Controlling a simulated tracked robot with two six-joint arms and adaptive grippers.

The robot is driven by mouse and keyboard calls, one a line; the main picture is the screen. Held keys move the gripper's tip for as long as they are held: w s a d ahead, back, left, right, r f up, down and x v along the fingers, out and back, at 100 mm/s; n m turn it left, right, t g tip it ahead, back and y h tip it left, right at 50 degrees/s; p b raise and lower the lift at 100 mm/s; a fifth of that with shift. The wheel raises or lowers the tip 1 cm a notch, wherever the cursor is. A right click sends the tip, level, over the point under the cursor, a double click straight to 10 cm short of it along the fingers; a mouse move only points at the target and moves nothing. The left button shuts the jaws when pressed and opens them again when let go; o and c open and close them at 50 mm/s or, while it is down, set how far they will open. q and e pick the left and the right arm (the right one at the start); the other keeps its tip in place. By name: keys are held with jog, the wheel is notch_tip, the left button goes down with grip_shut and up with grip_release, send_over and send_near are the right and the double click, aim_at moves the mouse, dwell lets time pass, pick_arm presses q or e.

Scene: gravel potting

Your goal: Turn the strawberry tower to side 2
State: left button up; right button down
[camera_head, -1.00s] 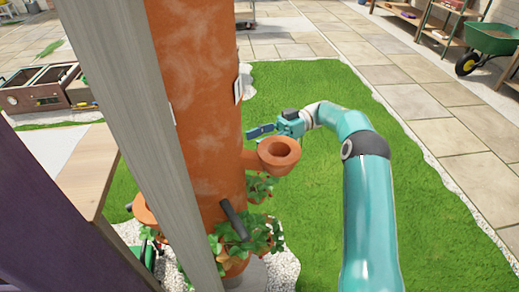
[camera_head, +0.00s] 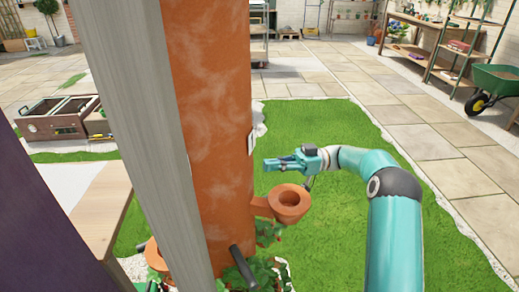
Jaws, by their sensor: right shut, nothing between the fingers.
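The strawberry tower (camera_head: 210,110) is a tall terracotta column with cup-shaped pockets, partly hidden by a grey post in front. An empty pocket (camera_head: 289,200) sticks out on its right side. Strawberry plants (camera_head: 262,272) show low down by a dark peg (camera_head: 243,266). A pale plate (camera_head: 250,142) is on the tower's right edge, seen nearly edge-on, so I cannot read it. My right gripper (camera_head: 270,165) is shut and empty, right of the tower, above and behind the empty pocket, apart from the tower. My left gripper is not in view.
A grey wooden post (camera_head: 145,130) stands close in front of the tower. A wooden bench top (camera_head: 100,215) is at the left. A planter box (camera_head: 60,117) lies behind it. Open lawn (camera_head: 330,125) is at the right, with a green wheelbarrow (camera_head: 495,82) and shelves (camera_head: 440,50) beyond.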

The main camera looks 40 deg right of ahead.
jog(key=s+d+r+m+t+h+p, duration=0.1)
jog(key=s+d+m+t+h+p, duration=0.2)
jog(key=s+m+t+h+p, duration=0.7)
jog(key=w+a+t+h+p, duration=0.1)
jog(key=w+a+h+p, duration=0.1)
jog(key=w, duration=0.6)
jog(key=w+a+t+h+p, duration=0.1)
jog(key=w+p, duration=0.1)
jog(key=w, duration=0.6)
jog(key=shift+a+h+p, duration=0.35)
jog(key=shift+h+p, duration=0.05)
jog(key=shift+w+f, duration=0.1)
jog(key=w+n+y+b, duration=0.1)
jog(key=w+a+n+g+y+b, duration=0.1)
jog(key=y, duration=0.1)
jog(key=w+g+y+b, duration=0.1)
jog(key=w, duration=0.1)
jog(key=shift+a+f+n+y+b, duration=0.1)
jog(key=shift+a+n+y+b, duration=0.2)
jog(key=shift+a+n+b, duration=0.1)
jog(key=shift+w+a+n+g+y, duration=0.5)
jog(key=shift+w+n+g+y, duration=0.1)
jog(key=shift+w+y, duration=0.1)
